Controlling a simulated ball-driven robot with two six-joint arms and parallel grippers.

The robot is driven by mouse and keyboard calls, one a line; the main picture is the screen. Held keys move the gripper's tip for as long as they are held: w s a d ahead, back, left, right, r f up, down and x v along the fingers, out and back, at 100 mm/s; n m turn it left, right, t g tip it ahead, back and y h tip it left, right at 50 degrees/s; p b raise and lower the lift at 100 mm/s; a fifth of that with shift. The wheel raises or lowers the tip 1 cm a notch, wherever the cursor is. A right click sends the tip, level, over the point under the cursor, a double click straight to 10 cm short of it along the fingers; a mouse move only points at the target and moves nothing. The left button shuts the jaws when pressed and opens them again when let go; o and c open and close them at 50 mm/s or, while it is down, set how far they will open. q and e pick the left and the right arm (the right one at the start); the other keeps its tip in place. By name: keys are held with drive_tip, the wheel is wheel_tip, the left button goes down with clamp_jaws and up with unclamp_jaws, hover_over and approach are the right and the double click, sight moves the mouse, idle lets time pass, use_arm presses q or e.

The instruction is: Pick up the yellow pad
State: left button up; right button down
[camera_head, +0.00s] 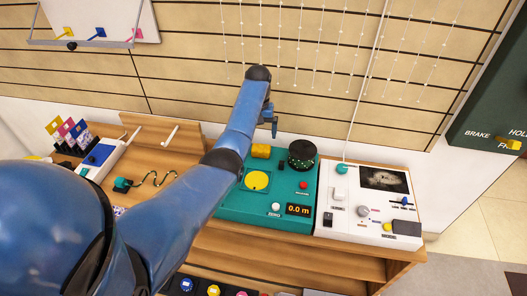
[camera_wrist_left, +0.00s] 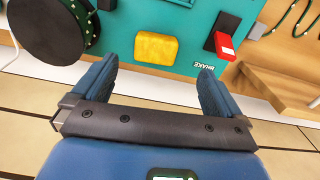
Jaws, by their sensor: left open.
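A yellow block-like pad (camera_head: 261,151) sits at the back edge of the teal panel (camera_head: 232,214). It also shows in the left wrist view (camera_wrist_left: 155,47), rounded at its corners, ahead of the space between my fingers. A flat yellow disc (camera_head: 257,180) lies nearer on the same panel. My left gripper (camera_head: 274,126) is above and behind the panel, near the wall. In the left wrist view its fingers (camera_wrist_left: 153,80) are spread wide with nothing between them, apart from the pad. My right gripper is not in view.
A black drum (camera_head: 302,154) stands just right of the pad. A red lever marked BRAKE (camera_wrist_left: 225,46) is beside the pad in the left wrist view. A white control panel (camera_head: 370,204) is on the right of the wooden bench. Beaded strings (camera_head: 330,50) hang at the wall.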

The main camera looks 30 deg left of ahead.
use_arm(q)
hover_over(260, 151)
drive_tip(key=f, duration=0.5)
drive_tip(key=shift+w+a, duration=0.2)
drive_tip(key=shift+a, duration=0.05)
drive_tip(key=shift+d+f+b, duration=0.15)
drive_tip(key=shift+f+b, duration=0.2)
drive_tip(key=shift+f, duration=0.95)
drive_tip(key=shift+d+f+b, duration=0.15)
drive_tip(key=shift+f+b, duration=0.15)
drive_tip(key=shift+f, duration=1)
drive_tip(key=shift+s, duration=0.1)
drive_tip(key=c, duration=0.9)
